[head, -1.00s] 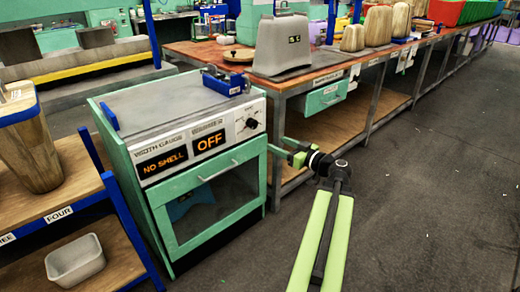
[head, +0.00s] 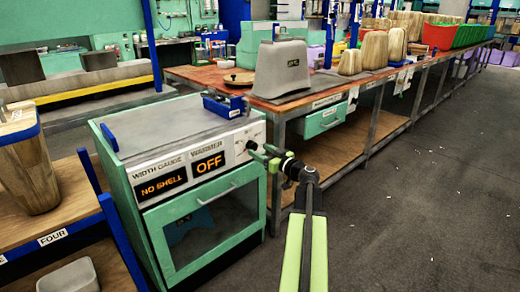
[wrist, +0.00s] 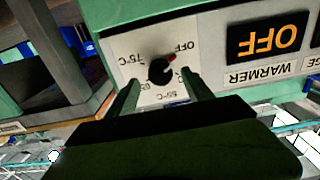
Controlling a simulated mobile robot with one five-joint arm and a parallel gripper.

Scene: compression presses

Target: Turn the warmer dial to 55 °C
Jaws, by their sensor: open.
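The warmer dial (wrist: 160,70) is a black knob with a red pointer on a white plate, seen upside down in the wrist view. Its pointer is towards the OFF mark; marks for 75 °C and 55 °C also show. My gripper (wrist: 162,83) is open, its two fingers at either side of the knob's near edge, with no clear grip on it. In the head view my gripper (head: 258,151) is at the dial plate (head: 254,131) and largely hides the knob. The warmer display (head: 210,163) reads OFF, as it does in the wrist view (wrist: 268,38).
The width gauge display (head: 162,184) reads NO SHELL. A glass-fronted door with a handle (head: 202,200) is below the panel. A blue fixture (head: 223,104) sits on the cabinet top. A workbench (head: 330,104) runs beyond; the floor at right is clear.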

